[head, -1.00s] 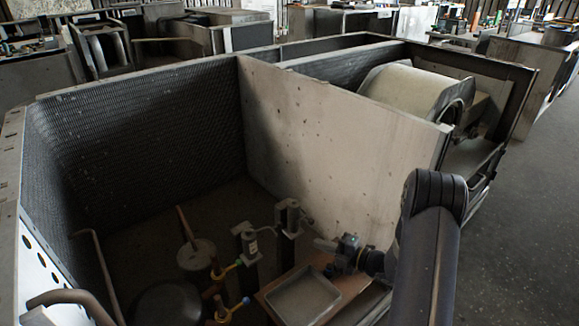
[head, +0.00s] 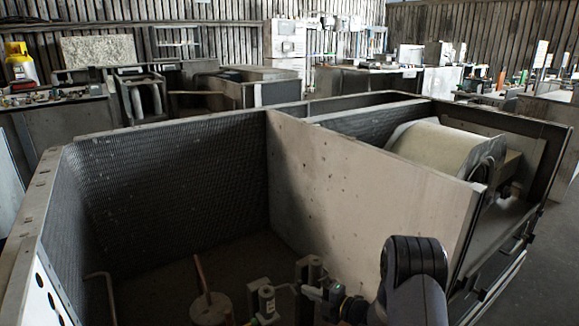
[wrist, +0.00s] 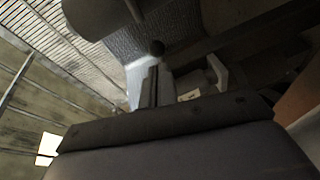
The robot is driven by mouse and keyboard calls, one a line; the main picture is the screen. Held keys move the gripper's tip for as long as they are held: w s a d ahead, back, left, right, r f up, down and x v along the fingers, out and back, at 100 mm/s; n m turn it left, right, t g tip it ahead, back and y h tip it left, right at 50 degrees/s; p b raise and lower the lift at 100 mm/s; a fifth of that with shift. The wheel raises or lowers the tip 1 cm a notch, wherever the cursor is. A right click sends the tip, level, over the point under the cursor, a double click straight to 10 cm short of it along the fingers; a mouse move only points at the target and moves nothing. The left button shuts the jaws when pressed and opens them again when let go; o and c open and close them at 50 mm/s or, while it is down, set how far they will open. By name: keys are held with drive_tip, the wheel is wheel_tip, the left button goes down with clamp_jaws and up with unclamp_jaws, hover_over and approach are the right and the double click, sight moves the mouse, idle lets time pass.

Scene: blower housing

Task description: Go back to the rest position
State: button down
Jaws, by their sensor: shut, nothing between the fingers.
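My gripper (head: 312,292) is at the bottom of the head view, inside the open unit near the pale divider panel (head: 370,190). It is shut and holds nothing. In the wrist view its thin fingers (wrist: 150,88) lie together, pointing away from the camera. My dark arm rises in front of the panel at lower right. Close to the gripper in the head view stand small grey valve-like fittings (head: 267,302). Whether the gripper touches them I cannot tell.
The metal housing has a ribbed dark wall (head: 160,190) at left and back. A pale blower drum (head: 440,150) sits behind the panel. A round canister (head: 210,308) and a bent copper pipe (head: 103,290) stand inside. Cluttered benches line the back; floor at far right is clear.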

drive_tip(key=shift+w+a+f, duration=0.15)
drive_tip(key=shift+w+f, duration=0.05)
drive_tip(key=shift+w, duration=0.5)
drive_tip(key=shift+s, duration=0.25)
drive_tip(key=shift+r, duration=0.1)
